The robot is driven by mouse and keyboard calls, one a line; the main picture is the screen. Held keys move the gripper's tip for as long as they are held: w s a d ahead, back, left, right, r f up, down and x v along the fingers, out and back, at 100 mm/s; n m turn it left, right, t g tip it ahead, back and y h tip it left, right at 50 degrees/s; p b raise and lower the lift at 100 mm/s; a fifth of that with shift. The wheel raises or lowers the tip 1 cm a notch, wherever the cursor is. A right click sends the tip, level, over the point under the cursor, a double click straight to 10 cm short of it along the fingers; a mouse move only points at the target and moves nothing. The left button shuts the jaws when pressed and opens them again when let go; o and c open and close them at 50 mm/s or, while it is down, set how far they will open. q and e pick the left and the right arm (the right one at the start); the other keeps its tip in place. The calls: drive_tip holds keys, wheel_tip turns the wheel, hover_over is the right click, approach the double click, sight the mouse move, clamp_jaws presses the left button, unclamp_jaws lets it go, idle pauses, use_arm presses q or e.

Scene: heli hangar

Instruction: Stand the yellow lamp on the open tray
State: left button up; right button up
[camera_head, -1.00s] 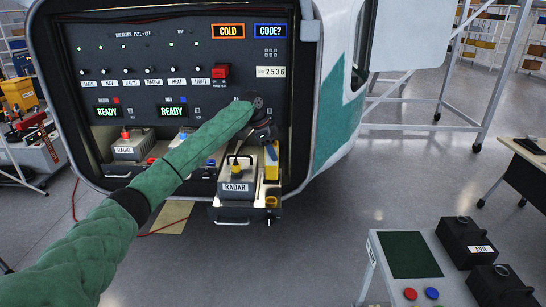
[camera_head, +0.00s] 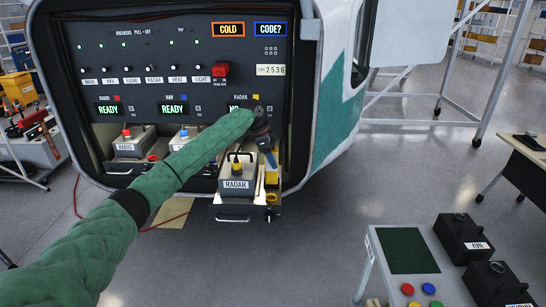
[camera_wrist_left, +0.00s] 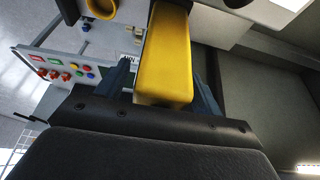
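The yellow lamp (camera_head: 271,180) is upright above the right side of the open tray (camera_head: 236,213), beside the grey RADAR box (camera_head: 236,184). My left gripper (camera_head: 269,154) reaches down to it from above. In the left wrist view the lamp's yellow body (camera_wrist_left: 165,60) fills the space between the two dark fingers, which look closed on its sides. The lamp's lower end is partly hidden, so I cannot tell whether it touches the tray. My right gripper is not in view.
A yellow ring-shaped part (camera_head: 271,198) is at the tray's right front. The breaker panel (camera_head: 180,60) rises close behind. RADIO (camera_head: 128,146) and blue-knobbed (camera_head: 184,137) boxes stand left. A button stand (camera_head: 408,252) and black boxes are at lower right.

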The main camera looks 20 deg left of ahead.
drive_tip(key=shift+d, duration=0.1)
use_arm(q)
drive_tip(key=b+v, duration=0.3)
drive_tip(key=v, duration=0.3)
drive_tip(key=shift+v, duration=0.85)
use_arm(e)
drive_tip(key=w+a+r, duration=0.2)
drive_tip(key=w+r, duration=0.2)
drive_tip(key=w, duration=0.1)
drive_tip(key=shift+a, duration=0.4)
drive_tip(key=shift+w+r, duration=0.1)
